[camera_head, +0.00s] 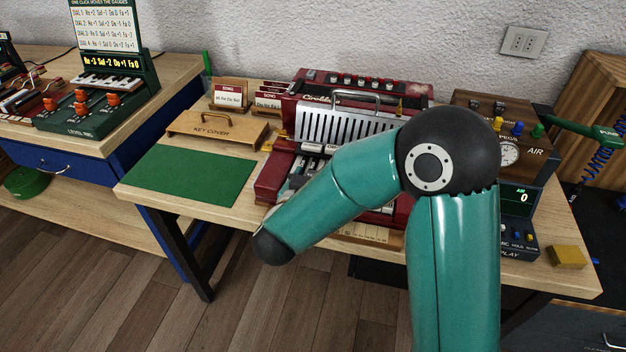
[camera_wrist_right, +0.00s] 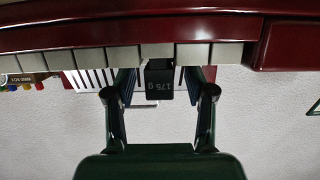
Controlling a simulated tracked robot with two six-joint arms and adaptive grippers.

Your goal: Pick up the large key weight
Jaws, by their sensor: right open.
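The large key weight (camera_wrist_right: 159,86) is a dark block marked 175 g, in the right wrist view, close to the row of pale keys (camera_wrist_right: 190,55). My right gripper (camera_wrist_right: 160,78) is open, with one finger on each side of the weight and a visible gap on both sides. In the camera_head view my teal right arm reaches across the red accordion (camera_head: 268,187) and hides the weight. Whether the weight rests on the keys is not clear. My left gripper is in no view.
The green mat (camera_head: 190,175) lies bare at the left of the wooden table. A wooden key cover (camera_head: 215,128) and song cards (camera_head: 228,96) stand behind it. At the right are the AIR box (camera_head: 535,150) and a yellow block (camera_head: 567,257).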

